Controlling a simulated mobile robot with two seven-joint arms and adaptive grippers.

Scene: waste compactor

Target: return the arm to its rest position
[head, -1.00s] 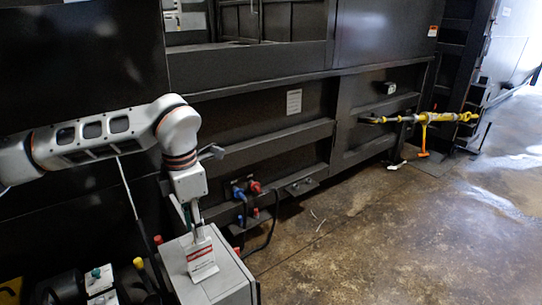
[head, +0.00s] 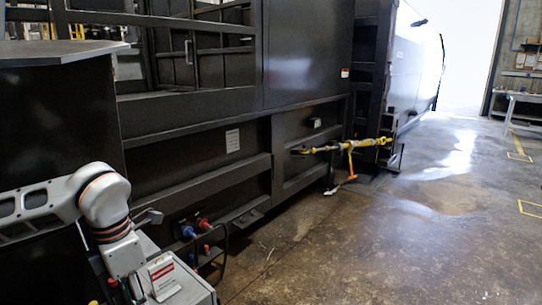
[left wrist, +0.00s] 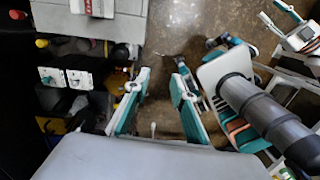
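My left arm (head: 95,205) enters from the lower left in the head view, bent at a grey and white joint with its wrist pointing down. Its gripper is low at the bottom edge there, and its fingers cannot be made out. In the left wrist view my left gripper (left wrist: 158,92) has its two teal and white fingers apart, with nothing between them but floor. The grey control box (head: 190,289) with a red and white label stands beside the wrist; it also shows at the top of the left wrist view (left wrist: 112,26).
The dark waste compactor (head: 190,130) fills the left and middle. Red and blue connectors (head: 195,226) sit low on it. A yellow turnbuckle bar (head: 345,146) with an orange strap sticks out from its side. Open concrete floor (head: 400,240) lies to the right.

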